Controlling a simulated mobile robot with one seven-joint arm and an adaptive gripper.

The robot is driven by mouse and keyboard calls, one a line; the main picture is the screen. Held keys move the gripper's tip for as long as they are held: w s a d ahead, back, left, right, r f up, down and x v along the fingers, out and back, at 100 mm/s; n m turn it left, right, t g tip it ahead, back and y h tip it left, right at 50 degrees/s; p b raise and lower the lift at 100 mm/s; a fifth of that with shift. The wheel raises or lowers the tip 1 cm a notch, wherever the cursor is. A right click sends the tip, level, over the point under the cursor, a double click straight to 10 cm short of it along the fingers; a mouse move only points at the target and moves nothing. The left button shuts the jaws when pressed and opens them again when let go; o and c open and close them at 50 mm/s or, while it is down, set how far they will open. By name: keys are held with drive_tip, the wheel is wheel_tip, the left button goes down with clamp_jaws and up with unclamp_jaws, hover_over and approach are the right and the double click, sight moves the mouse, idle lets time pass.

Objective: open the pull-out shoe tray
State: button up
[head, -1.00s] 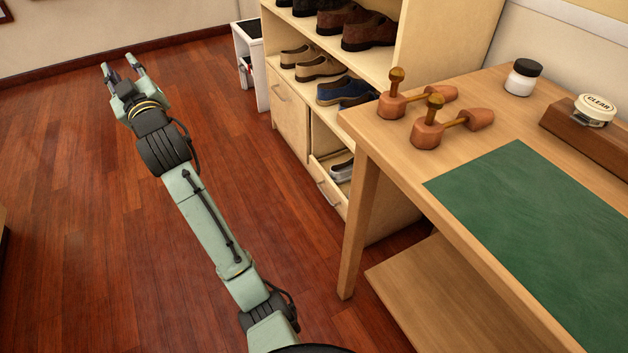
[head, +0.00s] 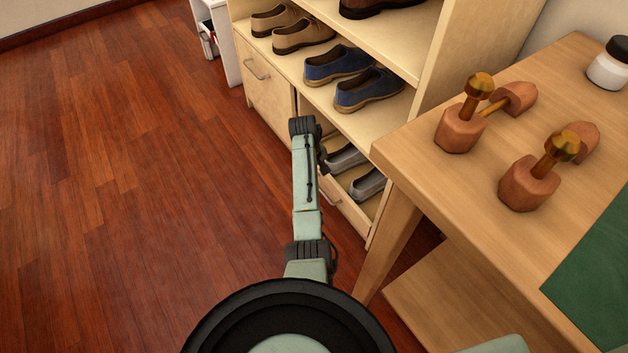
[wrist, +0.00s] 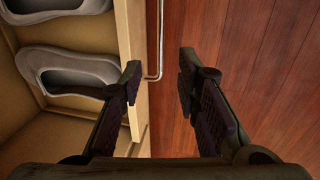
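The shoe tray (head: 350,212) is the low compartment at the bottom right of the shelf unit, with a pale wood front and a metal bar handle. Grey shoes (head: 368,184) lie in it. In the wrist view the tray's front panel (wrist: 133,25) runs down the picture, with its handle (wrist: 161,35) on the floor side. My gripper (wrist: 160,76) is open and empty. Its left finger overlaps the panel and its right finger is over the floor, with the handle's near end between them in the picture. Contact cannot be told. In the head view my arm hides the gripper.
A closed cabinet door (head: 265,85) is left of the tray, under shelves with blue shoes (head: 340,64). A wooden table (head: 420,150) with shoe trees (head: 530,180) stands close on the right. The floor (head: 130,180) to the left is clear.

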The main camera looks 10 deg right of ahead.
drive_tip(key=f+b, duration=0.1)
drive_tip(key=f, duration=0.2)
drive_tip(key=d+f+b, duration=0.1)
drive_tip(key=f, duration=0.2)
drive_tip(key=f+b, duration=0.1)
drive_tip(key=f, duration=0.3)
drive_tip(key=shift+w+d+f, duration=0.1)
drive_tip(key=shift+w+d, duration=0.2)
drive_tip(key=shift+d, duration=0.1)
drive_tip(key=shift+c, duration=0.5)
clamp_jaws()
